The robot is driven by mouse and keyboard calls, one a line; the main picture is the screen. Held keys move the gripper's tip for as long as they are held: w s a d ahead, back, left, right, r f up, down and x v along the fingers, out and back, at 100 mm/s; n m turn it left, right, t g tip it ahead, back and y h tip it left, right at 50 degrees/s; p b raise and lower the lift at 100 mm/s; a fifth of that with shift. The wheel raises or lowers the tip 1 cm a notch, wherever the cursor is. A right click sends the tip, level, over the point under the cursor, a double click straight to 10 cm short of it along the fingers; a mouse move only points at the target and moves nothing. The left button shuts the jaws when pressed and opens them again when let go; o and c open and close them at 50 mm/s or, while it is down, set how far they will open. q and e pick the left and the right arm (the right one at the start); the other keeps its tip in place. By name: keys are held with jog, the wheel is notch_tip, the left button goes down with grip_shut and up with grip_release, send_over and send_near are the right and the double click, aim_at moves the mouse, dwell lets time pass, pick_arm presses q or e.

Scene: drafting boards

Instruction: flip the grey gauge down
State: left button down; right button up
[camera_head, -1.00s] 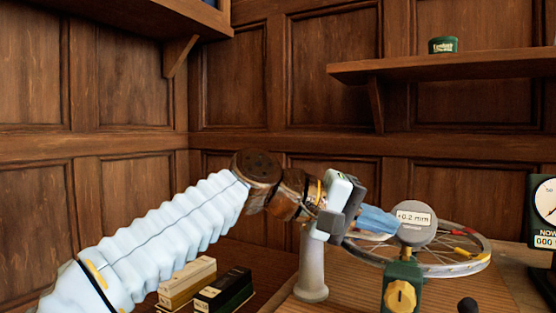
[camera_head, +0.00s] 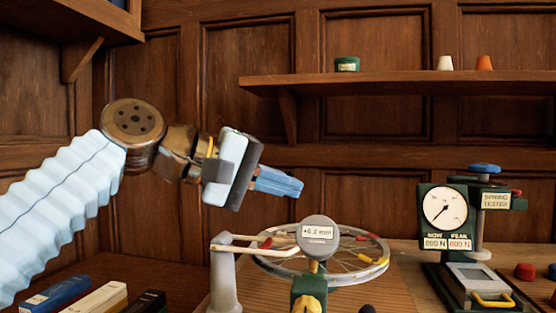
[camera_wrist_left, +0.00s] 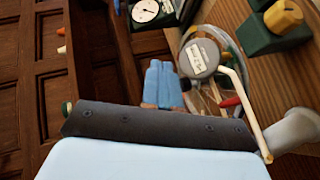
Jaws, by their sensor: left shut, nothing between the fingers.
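The grey gauge (camera_head: 318,236) is a round disc with a white label, and it stands upright above a green block with a yellow knob (camera_head: 307,302). Its label faces the head camera. It also shows in the left wrist view (camera_wrist_left: 199,57), right of my fingers. My left gripper (camera_head: 292,186) has blue fingers, shut and empty. It hangs above and to the left of the gauge, apart from it; its fingers show in the left wrist view (camera_wrist_left: 161,80). My right gripper is not in view.
A spoked wheel (camera_head: 375,266) lies behind the gauge. A grey post (camera_head: 224,277) with a cream arm stands left of it. A spring tester (camera_head: 445,210) stands at the right. Boxes (camera_head: 100,299) lie front left. A shelf (camera_head: 400,82) runs along the wall.

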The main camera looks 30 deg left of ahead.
pick_arm(q)
jog(key=shift+s+d+r, duration=0.15)
jog(key=shift+s+r, duration=0.4)
jog(key=shift+r, duration=0.3)
jog(key=shift+s+d+r, duration=0.1)
jog(key=shift+s+r, duration=0.4)
jog(key=shift+r, duration=0.3)
